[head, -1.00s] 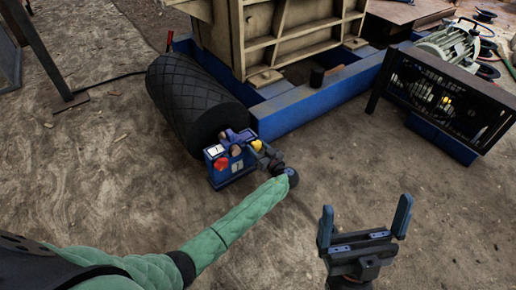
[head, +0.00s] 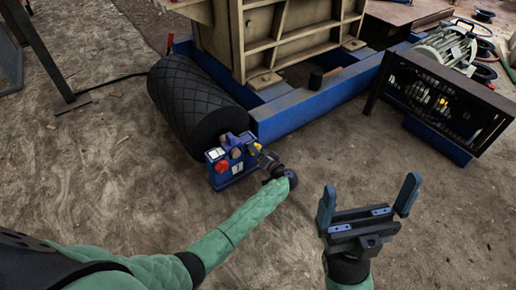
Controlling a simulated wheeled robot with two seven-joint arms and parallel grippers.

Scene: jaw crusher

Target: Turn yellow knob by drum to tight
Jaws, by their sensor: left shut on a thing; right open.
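The black ribbed drum (head: 190,100) lies on the left by the crusher frame. At its near end is a blue box (head: 231,171) with a red knob (head: 221,166). A small bit of the yellow knob (head: 257,146) shows on the right side of the box. My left gripper (head: 256,153) is at this knob and shut on it; its fingers are small and partly hidden by the wrist, so the knob's angle cannot be read. My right gripper (head: 366,213) is open and empty above bare ground at the lower right.
The blue crusher frame (head: 315,101) and its beige body (head: 287,40) stand behind the box. A motor unit with a black mesh guard (head: 437,102) stands at the right. The dirt ground (head: 115,190) in front and to the left is clear.

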